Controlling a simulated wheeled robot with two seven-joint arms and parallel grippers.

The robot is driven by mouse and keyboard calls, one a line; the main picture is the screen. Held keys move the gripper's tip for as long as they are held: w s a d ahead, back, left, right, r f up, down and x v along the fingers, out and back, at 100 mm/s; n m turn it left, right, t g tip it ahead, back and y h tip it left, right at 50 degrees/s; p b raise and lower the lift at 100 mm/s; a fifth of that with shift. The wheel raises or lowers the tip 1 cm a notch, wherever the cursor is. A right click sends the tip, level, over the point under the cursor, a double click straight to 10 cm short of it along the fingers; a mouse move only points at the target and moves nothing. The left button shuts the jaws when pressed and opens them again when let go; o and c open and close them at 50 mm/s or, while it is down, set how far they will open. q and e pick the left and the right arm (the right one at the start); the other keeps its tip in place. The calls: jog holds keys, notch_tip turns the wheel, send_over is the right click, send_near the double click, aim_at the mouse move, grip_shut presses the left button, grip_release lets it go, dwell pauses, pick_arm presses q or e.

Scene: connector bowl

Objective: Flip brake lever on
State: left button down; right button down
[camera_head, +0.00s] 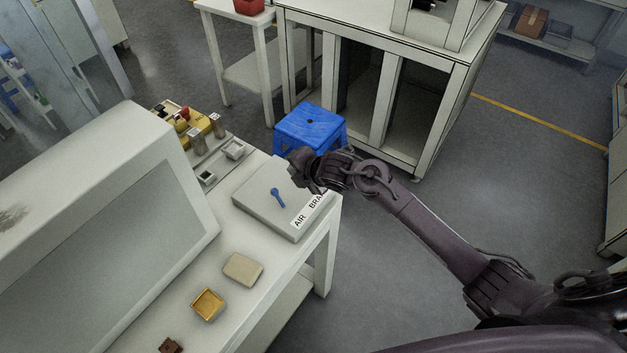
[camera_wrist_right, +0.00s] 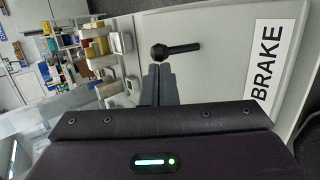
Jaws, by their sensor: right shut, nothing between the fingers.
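The brake lever (camera_head: 277,197) is a small blue handle with a round knob. It stands on a light grey box (camera_head: 255,199) labelled AIR BRAKE at the table's right edge. In the right wrist view the lever (camera_wrist_right: 176,50) looks dark, with its knob at the left end, just beyond my fingertips. My right gripper (camera_head: 302,167) is over the far right part of the box and hides part of the label. In the wrist view its fingers (camera_wrist_right: 158,72) are together with nothing between them. Whether they touch the lever I cannot tell. My left gripper does not show.
A large grey panel housing (camera_head: 130,240) stands left of the box. A beige block (camera_head: 243,269) and a yellow tray (camera_head: 208,304) lie in front on the table. Small switch units (camera_head: 197,140) sit behind. A blue stool (camera_head: 311,127) stands on the floor beyond the table.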

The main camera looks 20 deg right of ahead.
jog(key=shift+f, duration=0.15)
jog(key=shift+r+p, duration=0.5)
jog(key=shift+r, duration=0.4)
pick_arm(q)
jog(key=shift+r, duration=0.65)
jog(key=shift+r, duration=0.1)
pick_arm(e)
jog(key=shift+r, duration=0.1)
